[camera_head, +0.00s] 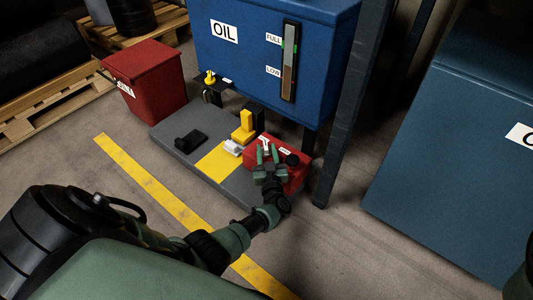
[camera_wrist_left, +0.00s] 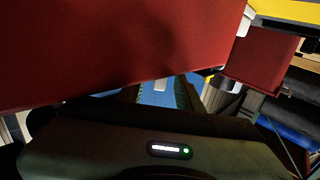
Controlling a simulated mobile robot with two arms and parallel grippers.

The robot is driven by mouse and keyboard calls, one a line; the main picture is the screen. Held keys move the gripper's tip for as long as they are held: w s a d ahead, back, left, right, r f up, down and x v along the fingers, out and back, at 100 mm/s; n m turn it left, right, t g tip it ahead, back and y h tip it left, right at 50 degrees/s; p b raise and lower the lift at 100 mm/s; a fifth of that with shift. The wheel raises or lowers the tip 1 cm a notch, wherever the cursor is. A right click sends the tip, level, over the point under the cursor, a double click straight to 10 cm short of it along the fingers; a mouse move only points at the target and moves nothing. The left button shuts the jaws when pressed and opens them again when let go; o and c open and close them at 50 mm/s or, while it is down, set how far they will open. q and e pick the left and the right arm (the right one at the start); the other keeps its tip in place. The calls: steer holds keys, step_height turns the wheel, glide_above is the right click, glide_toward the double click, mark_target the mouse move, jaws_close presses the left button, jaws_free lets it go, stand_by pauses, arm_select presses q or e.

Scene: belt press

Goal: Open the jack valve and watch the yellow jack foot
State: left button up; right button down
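A red unit (camera_head: 293,176) with white labels and a black round knob (camera_head: 292,159) sits on the front right of a grey base plate. Which part is the jack valve I cannot tell for certain. A yellow L-shaped piece, probably the jack foot (camera_head: 243,128), stands against a black block behind it. My left gripper (camera_head: 267,153) is at the red unit's left front, its two green fingers apart around a small pale part; contact is unclear. In the left wrist view a red surface (camera_wrist_left: 110,45) fills the upper left, and the fingers (camera_wrist_left: 160,92) show a gap. My right gripper is out of view.
A blue oil tank (camera_head: 250,50) with a level gauge stands behind, beside a dark post (camera_head: 350,100). A red bin (camera_head: 150,85) is left, a blue cabinet (camera_head: 450,150) right.

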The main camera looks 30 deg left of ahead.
arm_select(q)
jaws_close()
